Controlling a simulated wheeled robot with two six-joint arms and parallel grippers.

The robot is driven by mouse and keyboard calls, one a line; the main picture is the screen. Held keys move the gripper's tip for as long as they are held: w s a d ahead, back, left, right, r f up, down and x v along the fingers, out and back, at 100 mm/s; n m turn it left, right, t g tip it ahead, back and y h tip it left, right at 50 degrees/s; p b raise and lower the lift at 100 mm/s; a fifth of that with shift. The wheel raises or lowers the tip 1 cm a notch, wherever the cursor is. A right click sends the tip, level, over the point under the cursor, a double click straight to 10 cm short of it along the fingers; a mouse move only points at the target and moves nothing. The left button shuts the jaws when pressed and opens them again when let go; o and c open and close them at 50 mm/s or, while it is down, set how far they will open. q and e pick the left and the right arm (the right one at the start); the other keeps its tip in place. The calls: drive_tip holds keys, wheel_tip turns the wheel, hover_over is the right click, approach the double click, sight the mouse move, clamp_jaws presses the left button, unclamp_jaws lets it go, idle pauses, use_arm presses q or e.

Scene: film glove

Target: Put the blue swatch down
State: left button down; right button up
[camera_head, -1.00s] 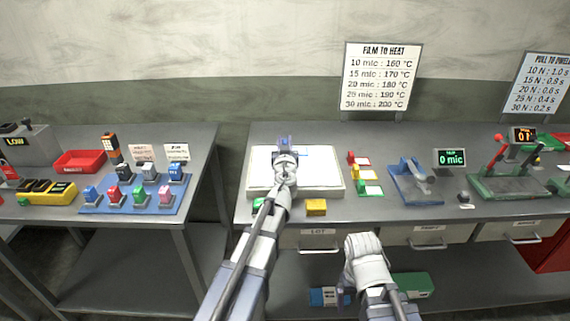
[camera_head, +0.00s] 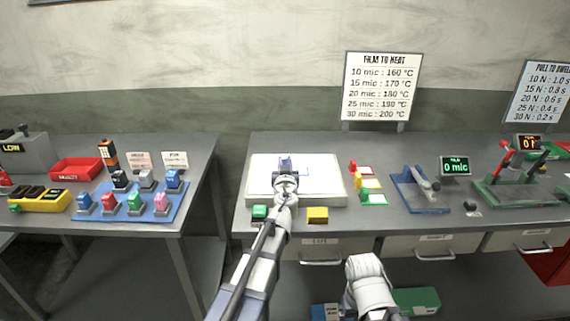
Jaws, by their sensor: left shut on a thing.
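My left gripper (camera_head: 286,178) is over the white board (camera_head: 322,175) on the middle table. It is shut on a small blue thing, taken to be the blue swatch (camera_head: 285,162), whose top shows just beyond the fingers. The gripper hides most of it, and I cannot tell whether it touches the board. My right gripper (camera_head: 367,275) is low in front of the table; its fingers cannot be made out.
A green block (camera_head: 260,212) and a yellow block (camera_head: 317,215) stand at the board's front edge. Red, yellow and green tabs with cards (camera_head: 371,183) lie right of it, then a blue device (camera_head: 420,190). A blue rack (camera_head: 133,210) stands on the left table.

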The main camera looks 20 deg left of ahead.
use_arm(q)
drive_tip(key=shift+f, duration=0.35)
drive_tip(key=shift+f+b, duration=0.1)
drive_tip(key=shift+b, duration=0.3)
drive_tip(key=shift+s, duration=0.2)
drive_tip(key=c, duration=0.8)
unclamp_jaws()
drive_tip(key=shift+s+d+f, duration=0.1)
drive_tip(key=shift+s, duration=0.1)
drive_tip(key=shift+w+r+p, duration=0.1)
drive_tip(key=shift+r+p, duration=0.25)
drive_tip(key=shift+r, duration=0.05)
drive_tip(key=shift+s, duration=0.3)
drive_tip(key=v, duration=1)
drive_tip(key=shift+s+d+r, duration=0.15)
drive_tip(key=shift+s+r, duration=0.05)
drive_tip(key=shift+s, duration=0.15)
